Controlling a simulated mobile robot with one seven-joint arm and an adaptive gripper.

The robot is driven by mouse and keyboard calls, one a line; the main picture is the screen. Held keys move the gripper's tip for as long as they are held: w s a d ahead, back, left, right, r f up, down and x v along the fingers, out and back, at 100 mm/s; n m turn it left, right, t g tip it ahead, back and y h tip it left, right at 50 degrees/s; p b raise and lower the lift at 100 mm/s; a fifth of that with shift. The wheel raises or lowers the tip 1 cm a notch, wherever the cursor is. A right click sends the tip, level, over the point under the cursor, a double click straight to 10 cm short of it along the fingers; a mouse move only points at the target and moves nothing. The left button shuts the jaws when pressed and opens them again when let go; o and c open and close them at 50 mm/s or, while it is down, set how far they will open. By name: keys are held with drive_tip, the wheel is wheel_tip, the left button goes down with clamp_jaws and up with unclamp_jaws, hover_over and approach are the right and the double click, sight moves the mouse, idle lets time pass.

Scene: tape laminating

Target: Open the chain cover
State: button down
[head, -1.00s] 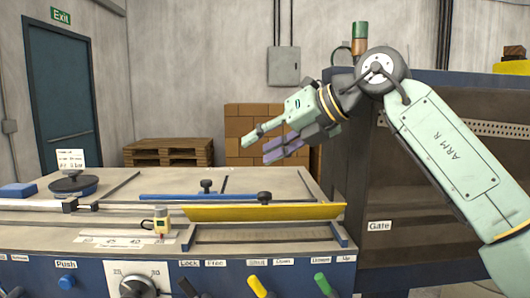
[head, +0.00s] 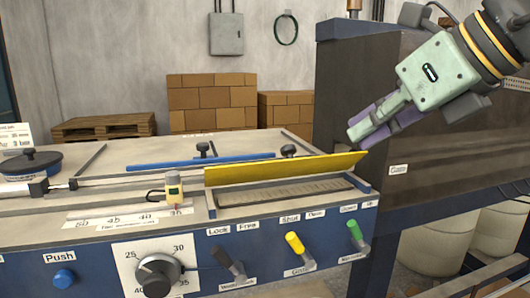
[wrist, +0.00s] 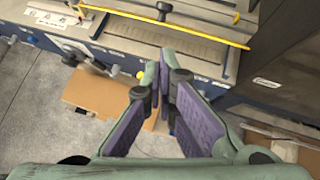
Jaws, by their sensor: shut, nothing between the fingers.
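The chain cover seems to be the long yellow flap (head: 285,170) on the machine top. It stands tilted up along the back of a shallow recess (head: 285,192) holding a dark strip. In the wrist view the flap (wrist: 200,34) runs across the top as a thin yellow edge. My gripper (head: 357,138) is shut and empty, above and near the flap's right end in the head view; I cannot tell if they touch. In the wrist view my gripper (wrist: 165,62) has its fingertips together, apart from the flap in the picture.
A dark cabinet (head: 385,90) rises close on the right, behind my gripper. Black knob (head: 288,150) stands behind the flap. A yellow gauge (head: 174,186) sits left of the recess. Black, yellow (head: 295,243) and green (head: 355,230) levers stick out of the blue front panel.

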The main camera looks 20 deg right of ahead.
sight(292, 157)
drive_tip(key=p+x, duration=0.1)
drive_tip(key=x, duration=0.3)
drive_tip(key=w+r+p+x, duration=0.1)
drive_tip(key=x, duration=0.2)
drive_tip(key=p+x, duration=0.2)
drive_tip(key=x, duration=0.2)
drive_tip(key=shift+w+a, duration=0.2)
drive_tip(key=shift+w, duration=0.25)
drive_tip(key=shift+w+a+f, duration=0.1)
drive_tip(key=shift+w, duration=0.3)
drive_tip(key=shift+a, duration=0.15)
drive_tip(key=shift+w, duration=0.15)
